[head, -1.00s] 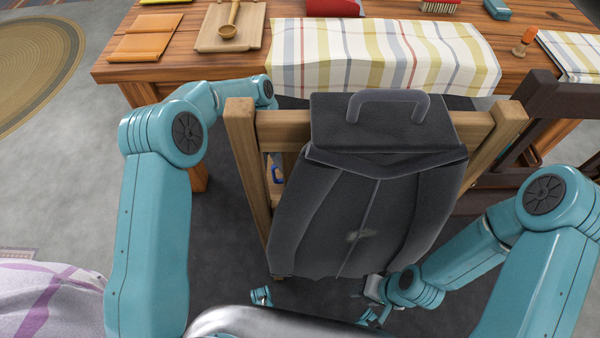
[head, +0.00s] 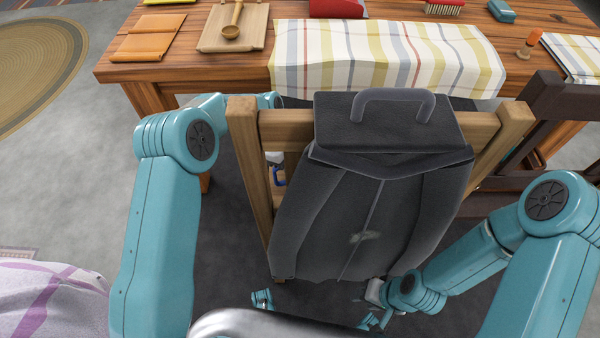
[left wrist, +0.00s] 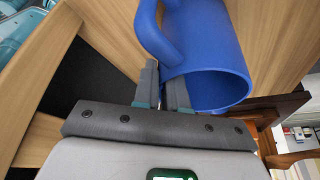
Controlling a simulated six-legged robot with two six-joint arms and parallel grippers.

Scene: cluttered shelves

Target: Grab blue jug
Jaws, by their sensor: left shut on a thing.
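The blue jug (left wrist: 215,55) fills the upper right of the left wrist view, its open mouth towards the camera and its handle on the left. My left gripper (left wrist: 164,88) is shut on the jug near the lower end of the handle. In the head view only a small blue patch, probably the jug (head: 279,178), shows through the chair's left gap. My left arm goes behind the chair back there, and its fingers are hidden. My right gripper (head: 372,292) is low beside the backpack's lower right edge; its fingers are too small to read.
A wooden chair (head: 242,150) with a dark backpack (head: 375,215) on its back stands in front of me. Behind it is a wooden table (head: 200,70) with a striped cloth (head: 385,55). A dark brown chair (head: 550,100) stands at right.

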